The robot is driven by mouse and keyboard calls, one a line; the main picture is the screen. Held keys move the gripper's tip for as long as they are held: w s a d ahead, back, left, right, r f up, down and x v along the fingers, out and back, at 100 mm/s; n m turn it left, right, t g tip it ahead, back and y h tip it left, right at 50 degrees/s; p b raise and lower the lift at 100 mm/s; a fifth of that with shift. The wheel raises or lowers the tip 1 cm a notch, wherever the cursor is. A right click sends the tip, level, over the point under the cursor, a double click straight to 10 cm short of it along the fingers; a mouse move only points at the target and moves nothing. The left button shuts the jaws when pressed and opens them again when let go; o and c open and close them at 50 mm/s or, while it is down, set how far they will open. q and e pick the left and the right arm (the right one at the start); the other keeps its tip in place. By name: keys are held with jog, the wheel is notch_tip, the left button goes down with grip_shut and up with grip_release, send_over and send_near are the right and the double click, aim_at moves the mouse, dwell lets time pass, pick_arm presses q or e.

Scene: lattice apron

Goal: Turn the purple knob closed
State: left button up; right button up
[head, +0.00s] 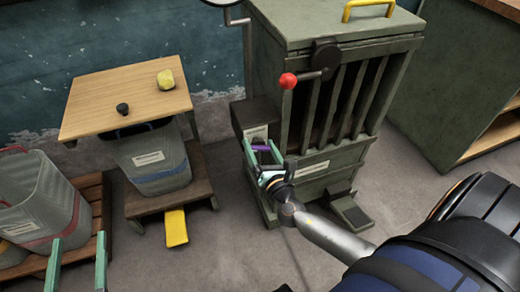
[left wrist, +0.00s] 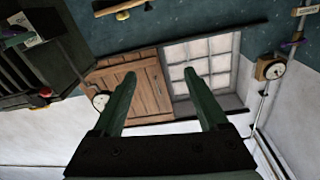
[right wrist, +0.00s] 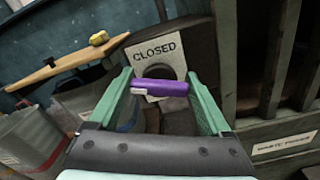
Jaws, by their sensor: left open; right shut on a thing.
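The purple knob (right wrist: 160,87) is a short purple bar in front of a white plate lettered CLOSED (right wrist: 153,52). It lies nearly level in the right wrist view. In the head view the knob (head: 261,148) is on the left side of the green slatted cabinet, low down. My right gripper (head: 263,158) is shut on the knob, with one green finger at each end of it. My left gripper (head: 79,262) is open and empty at the lower left of the head view, away from the knob. The left wrist view shows its fingers (left wrist: 165,90) wide apart.
The green cabinet (head: 340,45) has a red-tipped lever (head: 288,81) above my right gripper and a foot pedal (head: 350,212) at its base. A wooden table (head: 130,95) with a yellow lump (head: 166,79) and grey bins stand left.

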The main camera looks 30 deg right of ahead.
jog(key=m+b, duration=0.2)
jog(key=shift+f+m, duration=0.25)
jog(key=shift+m, duration=0.15)
jog(key=m+b, duration=0.2)
jog(key=shift+m, duration=0.4)
jog(key=m+b, duration=0.1)
jog(key=m, duration=0.2)
jog(key=shift+m+b, duration=0.3)
jog(key=shift+b, duration=0.1)
pick_arm(q)
jog(key=s+d+r+m+t+h, duration=0.1)
jog(key=s+r+m+t+h, duration=0.1)
jog(key=r+h, duration=0.3)
jog(key=s+d+r+m+t+h+b, duration=0.1)
jog(key=s+r+m+t+h, duration=0.1)
jog(key=s+r+m+h, duration=0.3)
notch_tip(320, 180, up, 3)
jog(key=shift+f, duration=0.1)
pick_arm(e)
jog(key=m, duration=0.4)
jog(key=shift+d, duration=0.1)
pick_arm(q)
jog(key=shift+s+f+b, duration=0.1)
jog(key=shift+b, duration=0.2)
pick_arm(e)
jog(key=shift+r+m, duration=0.1)
jog(key=shift+m, duration=0.2)
jog(key=o, duration=1.2)
jog(key=shift+c, duration=0.2)
